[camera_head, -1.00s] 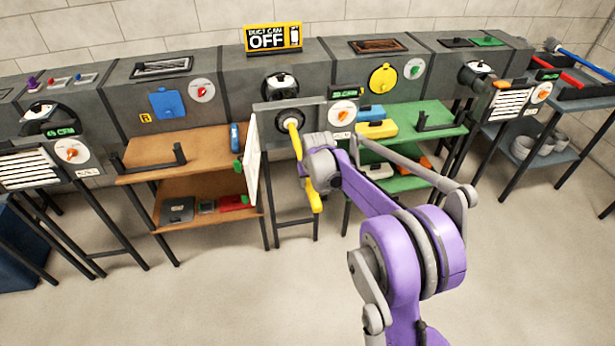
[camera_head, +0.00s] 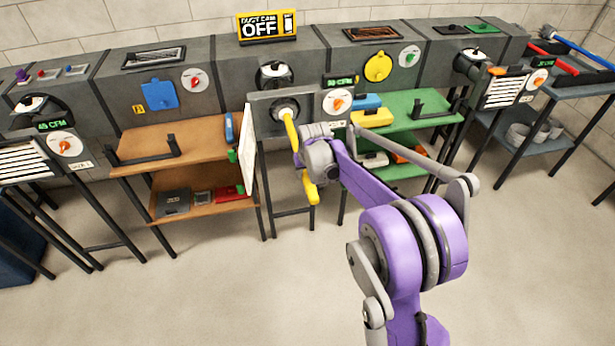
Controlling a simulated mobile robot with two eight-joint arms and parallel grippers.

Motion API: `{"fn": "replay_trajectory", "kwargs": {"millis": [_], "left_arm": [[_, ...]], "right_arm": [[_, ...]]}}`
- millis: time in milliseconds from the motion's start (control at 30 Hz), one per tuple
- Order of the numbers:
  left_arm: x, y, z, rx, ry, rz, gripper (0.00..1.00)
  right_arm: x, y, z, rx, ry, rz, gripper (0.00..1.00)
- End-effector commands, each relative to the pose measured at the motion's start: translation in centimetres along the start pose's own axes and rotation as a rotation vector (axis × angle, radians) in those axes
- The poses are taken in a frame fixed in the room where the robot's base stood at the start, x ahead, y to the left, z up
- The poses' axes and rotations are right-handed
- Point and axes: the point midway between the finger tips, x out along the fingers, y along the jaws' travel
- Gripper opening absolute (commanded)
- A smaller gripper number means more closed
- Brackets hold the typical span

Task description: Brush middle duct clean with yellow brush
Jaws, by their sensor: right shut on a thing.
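The handle's lower end (camera_head: 311,190) sticks out below the gripper. My purple right arm comes in from the lower right and hides part of the handle. My left gripper is not in view.
A brown shelf (camera_head: 195,145) stands left of the middle duct and a green shelf (camera_head: 425,105) right of it, both holding items. A sign reading OFF (camera_head: 267,26) stands on top. A blue brush (camera_head: 580,45) lies at far right. The floor in front is clear.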

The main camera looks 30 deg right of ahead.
Motion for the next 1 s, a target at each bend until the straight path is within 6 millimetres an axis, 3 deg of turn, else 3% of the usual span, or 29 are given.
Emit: {"fn": "replay_trajectory", "kwargs": {"millis": [1000], "left_arm": [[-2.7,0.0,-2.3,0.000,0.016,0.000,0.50]], "right_arm": [[3.8,0.0,-9.7,0.000,0.002,0.000,0.00]]}}
